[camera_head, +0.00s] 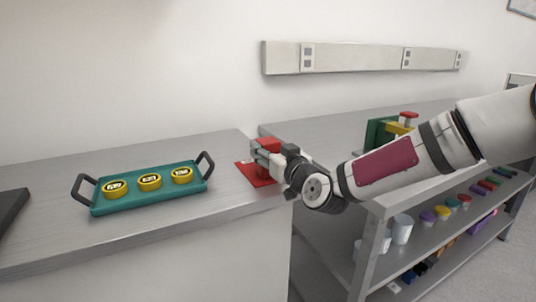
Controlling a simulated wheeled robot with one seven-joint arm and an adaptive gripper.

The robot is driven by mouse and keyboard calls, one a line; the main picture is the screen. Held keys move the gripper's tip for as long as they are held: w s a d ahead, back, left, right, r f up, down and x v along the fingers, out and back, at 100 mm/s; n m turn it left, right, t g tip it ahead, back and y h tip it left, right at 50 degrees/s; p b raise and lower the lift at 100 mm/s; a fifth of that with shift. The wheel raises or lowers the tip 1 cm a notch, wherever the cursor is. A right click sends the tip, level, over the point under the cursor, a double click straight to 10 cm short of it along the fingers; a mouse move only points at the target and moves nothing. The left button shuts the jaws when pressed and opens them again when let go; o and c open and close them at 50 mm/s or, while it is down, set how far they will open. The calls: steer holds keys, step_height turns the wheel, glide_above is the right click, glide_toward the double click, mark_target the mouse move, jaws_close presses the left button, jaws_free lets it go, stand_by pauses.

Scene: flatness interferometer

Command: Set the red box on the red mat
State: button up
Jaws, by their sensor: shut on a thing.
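The red mat (259,179) lies flat on the grey counter, near its right end. My gripper (262,155) is over the mat, reaching in from the right. It is shut on the red box (269,144), of which only a small part shows behind the fingers. The fingers hide the rest of the box and part of the mat. I cannot tell whether the box touches the mat.
A teal tray (150,199) with dark handles and several yellow round pieces stands left of the mat. A dark flat object (10,210) lies at the far left. A metal shelf bench (350,138) adjoins on the right, with coloured jars below.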

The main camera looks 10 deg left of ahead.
steer(key=shift+f, duration=0.35)
steer(key=o, duration=1.2)
steer(key=shift+o, duration=0.2)
steer(key=shift+r, duration=0.1)
steer(key=shift+s+d, duration=0.15)
steer(key=shift+s, duration=0.1)
steer(key=p+v, duration=0.2)
steer(key=v, duration=0.9)
steer(key=shift+s, duration=0.15)
steer(key=shift+d, duration=0.15)
